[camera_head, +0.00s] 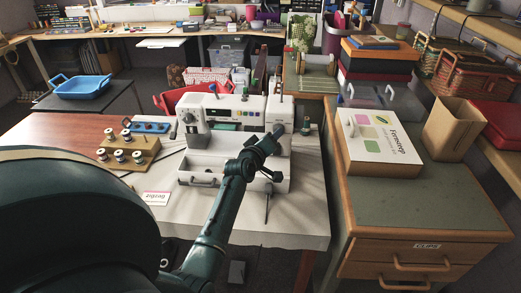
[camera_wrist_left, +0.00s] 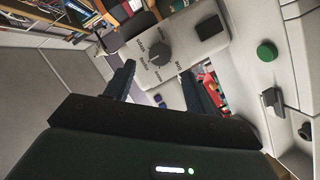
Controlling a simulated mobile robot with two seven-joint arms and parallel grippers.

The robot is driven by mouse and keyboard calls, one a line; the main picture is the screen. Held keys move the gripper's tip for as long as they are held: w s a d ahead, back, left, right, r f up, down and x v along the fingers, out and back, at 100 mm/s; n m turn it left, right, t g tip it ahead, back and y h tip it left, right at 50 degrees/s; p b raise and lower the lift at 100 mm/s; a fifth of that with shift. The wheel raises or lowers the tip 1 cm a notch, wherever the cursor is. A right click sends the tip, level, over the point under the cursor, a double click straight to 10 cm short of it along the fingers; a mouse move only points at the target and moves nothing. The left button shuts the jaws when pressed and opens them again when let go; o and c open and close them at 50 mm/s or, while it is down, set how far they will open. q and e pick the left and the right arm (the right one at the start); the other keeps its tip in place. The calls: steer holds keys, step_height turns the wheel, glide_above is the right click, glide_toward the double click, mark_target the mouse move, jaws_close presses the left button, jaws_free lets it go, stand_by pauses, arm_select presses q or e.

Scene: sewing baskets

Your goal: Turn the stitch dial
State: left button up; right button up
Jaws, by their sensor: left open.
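The white sewing machine (camera_head: 225,112) stands on a cloth-covered table. In the left wrist view, the stitch dial (camera_wrist_left: 160,54) is a dark round knob on a pale panel (camera_wrist_left: 195,37) with stitch names printed around it. My left gripper (camera_head: 275,138) is at the right part of the machine; its arm hides part of the machine's front. In the wrist view, the left gripper (camera_wrist_left: 158,74) is open, and the dial shows between and just beyond its fingertips. I see no contact with the dial. The dial cannot be made out in the head view. My right gripper is not in view.
A green button (camera_wrist_left: 267,51) is right of the dial in the wrist view. A spool rack (camera_head: 130,150) and a blue tray (camera_head: 150,127) stand left of the machine. A white box (camera_head: 378,140) sits on the cabinet (camera_head: 415,200) at right. The front cloth is mostly clear.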

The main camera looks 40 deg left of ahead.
arm_select(q)
steer(key=v, duration=0.7)
steer(key=shift+s, duration=0.25)
steer(key=shift+r, duration=0.1)
